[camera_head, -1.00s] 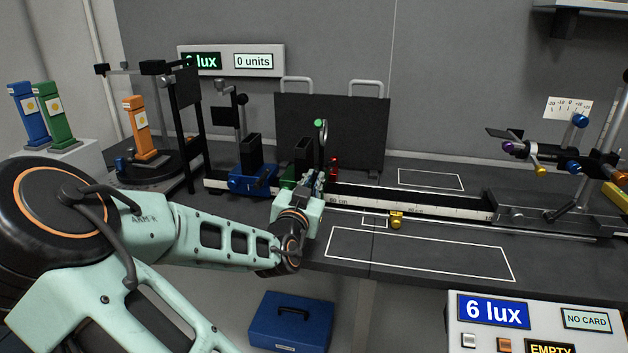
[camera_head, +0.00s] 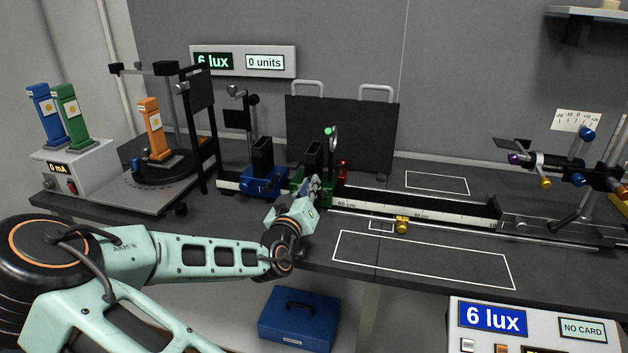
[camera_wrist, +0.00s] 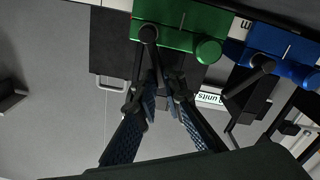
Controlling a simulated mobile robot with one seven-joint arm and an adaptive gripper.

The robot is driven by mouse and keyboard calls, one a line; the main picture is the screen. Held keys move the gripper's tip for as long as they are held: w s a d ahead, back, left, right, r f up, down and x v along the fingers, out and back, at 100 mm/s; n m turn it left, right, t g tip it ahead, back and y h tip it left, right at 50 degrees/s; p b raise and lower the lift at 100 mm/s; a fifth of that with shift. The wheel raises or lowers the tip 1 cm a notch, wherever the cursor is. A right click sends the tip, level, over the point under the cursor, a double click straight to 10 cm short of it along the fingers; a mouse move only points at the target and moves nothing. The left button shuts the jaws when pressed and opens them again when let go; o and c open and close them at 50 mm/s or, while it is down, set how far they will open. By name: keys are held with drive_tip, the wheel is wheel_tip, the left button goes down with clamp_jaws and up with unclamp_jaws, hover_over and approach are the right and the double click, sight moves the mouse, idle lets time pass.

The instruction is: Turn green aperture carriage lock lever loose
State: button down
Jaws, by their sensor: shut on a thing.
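The green aperture carriage (camera_head: 327,204) sits on the rail, partly hidden behind my gripper (camera_head: 315,187) in the head view. In the wrist view the green carriage (camera_wrist: 178,22) is at the top, with a round green knob (camera_wrist: 208,50) at its corner. Its dark lock lever (camera_wrist: 148,35) has a round hub on the carriage face and a bar running down between my fingers. My gripper (camera_wrist: 160,92), with blue textured pads, is shut on the lever bar. The contact itself is dark and partly hidden.
A blue carriage (camera_head: 262,187) stands close to the left on the same rail; its dark lever (camera_wrist: 262,64) shows in the wrist view. A red part (camera_head: 343,171) is just right of the green carriage. A brass knob (camera_head: 402,225) sits on the front rod. The bench front is clear.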

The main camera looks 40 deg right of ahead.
drive_tip(key=shift+w+a+f+n, duration=0.15)
drive_tip(key=shift+w+a+n, duration=0.05)
drive_tip(key=shift+n, duration=0.6)
drive_tip(key=shift+f, duration=0.1)
drive_tip(key=c, duration=2)
unclamp_jaws()
drive_tip(key=shift+a, duration=0.1)
drive_tip(key=shift+v, duration=3.7)
